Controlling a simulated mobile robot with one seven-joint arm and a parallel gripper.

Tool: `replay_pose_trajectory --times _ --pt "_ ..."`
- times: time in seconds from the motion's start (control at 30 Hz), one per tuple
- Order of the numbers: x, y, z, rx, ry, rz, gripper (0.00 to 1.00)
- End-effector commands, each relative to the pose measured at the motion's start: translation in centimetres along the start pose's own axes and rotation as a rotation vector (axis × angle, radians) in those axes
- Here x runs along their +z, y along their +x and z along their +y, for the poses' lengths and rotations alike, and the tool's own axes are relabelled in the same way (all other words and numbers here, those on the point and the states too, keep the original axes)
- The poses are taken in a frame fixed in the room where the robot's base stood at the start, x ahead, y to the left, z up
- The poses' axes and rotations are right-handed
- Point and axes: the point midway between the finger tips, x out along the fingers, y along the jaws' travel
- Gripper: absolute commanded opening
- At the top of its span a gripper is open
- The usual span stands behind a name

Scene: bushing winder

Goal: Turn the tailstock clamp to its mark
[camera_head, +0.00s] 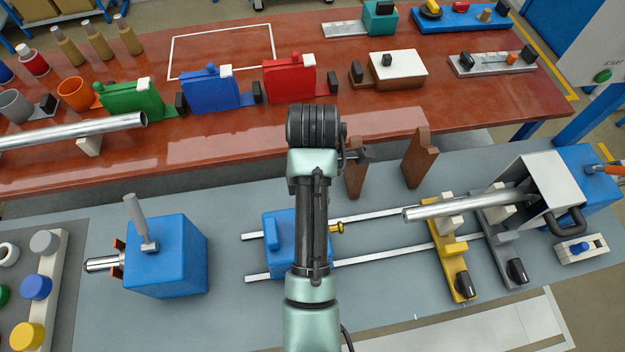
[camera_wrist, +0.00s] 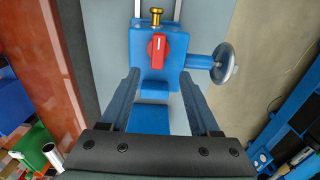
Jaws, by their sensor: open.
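The tailstock is a blue block (camera_head: 279,242) on two pale rails, partly hidden by my arm in the head view. The wrist view shows the tailstock (camera_wrist: 139,63) with a brass tip (camera_wrist: 156,14), a grey handwheel (camera_wrist: 224,64) and the clamp, a red knob (camera_wrist: 154,58) with a white line. The line looks about upright in that view. I cannot make out the clamp's mark. My gripper (camera_wrist: 159,76) is open, its two fingers apart on either side below the knob, not visibly touching it. My gripper is hidden in the head view.
A blue box with a grey lever (camera_head: 165,255) stands left of the tailstock. Right are a yellow rest (camera_head: 449,245), a grey rest (camera_head: 497,232) and a metal bar (camera_head: 470,205). Two brown uprights (camera_head: 420,160) stand behind. The red bench (camera_head: 220,150) at the back holds coloured blocks.

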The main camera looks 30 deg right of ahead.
Motion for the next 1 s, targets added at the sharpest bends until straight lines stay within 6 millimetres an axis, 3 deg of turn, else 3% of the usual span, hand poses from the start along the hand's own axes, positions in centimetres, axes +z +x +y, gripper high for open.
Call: replay_pose_trajectory --times 0.03,0.17,0.5,0.7,0.97,1.0 --pt "0.0 1.4 0.0 0.001 0.0 0.0 0.62" --pt "-0.1 4.0 0.0 -0.001 0.0 0.0 0.62" --pt "-0.1 9.6 0.1 0.002 0.001 0.001 0.62" --pt "0.0 10.9 0.1 0.005 0.002 0.0 0.62" --pt "0.0 11.1 0.1 0.005 0.002 0.0 0.62" --pt "0.0 11.1 0.1 0.005 0.002 0.0 0.59"
